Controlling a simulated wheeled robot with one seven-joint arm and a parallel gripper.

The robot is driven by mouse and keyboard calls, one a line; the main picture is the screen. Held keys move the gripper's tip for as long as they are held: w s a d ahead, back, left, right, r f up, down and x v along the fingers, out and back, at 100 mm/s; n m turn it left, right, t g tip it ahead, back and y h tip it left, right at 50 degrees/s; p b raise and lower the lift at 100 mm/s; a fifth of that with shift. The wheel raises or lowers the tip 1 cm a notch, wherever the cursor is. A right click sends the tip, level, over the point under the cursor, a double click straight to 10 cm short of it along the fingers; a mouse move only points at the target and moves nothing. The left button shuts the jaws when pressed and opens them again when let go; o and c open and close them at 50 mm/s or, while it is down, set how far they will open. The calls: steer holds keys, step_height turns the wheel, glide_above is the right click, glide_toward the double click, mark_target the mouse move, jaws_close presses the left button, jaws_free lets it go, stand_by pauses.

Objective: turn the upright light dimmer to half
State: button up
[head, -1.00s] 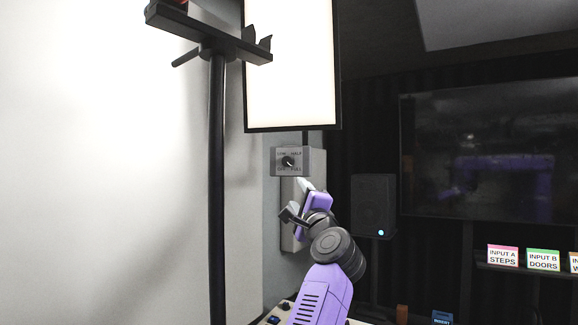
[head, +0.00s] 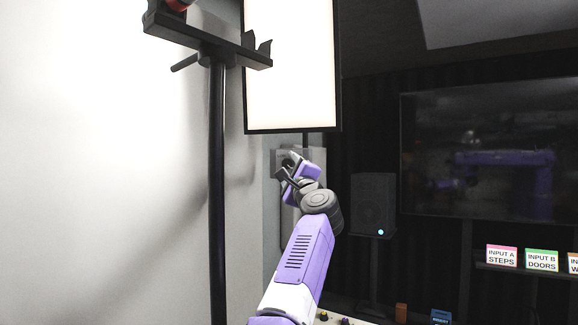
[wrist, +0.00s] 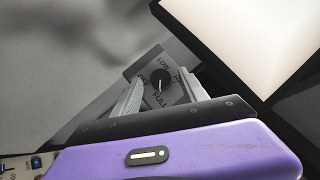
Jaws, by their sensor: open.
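My gripper (wrist: 162,84) is open, with one finger on each side of the knob in the wrist view. I cannot tell whether the fingers touch it. In the head view my gripper (head: 287,165) is in front of the dimmer and hides the knob and most of its plate.
A bright light panel (head: 290,65) hangs just above the dimmer. A black stand (head: 217,190) with a crossbar (head: 205,38) rises left of my arm. A speaker (head: 373,205) and a dark screen (head: 490,150) are at the right.

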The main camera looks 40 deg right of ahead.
steer(key=shift+w+d, duration=0.1)
steer(key=shift+w, duration=0.05)
steer(key=shift+c, duration=0.2)
jaws_close()
steer(key=shift+r+y+p, duration=0.2)
steer(key=shift+y+p, duration=0.1)
steer(key=shift+p, duration=0.1)
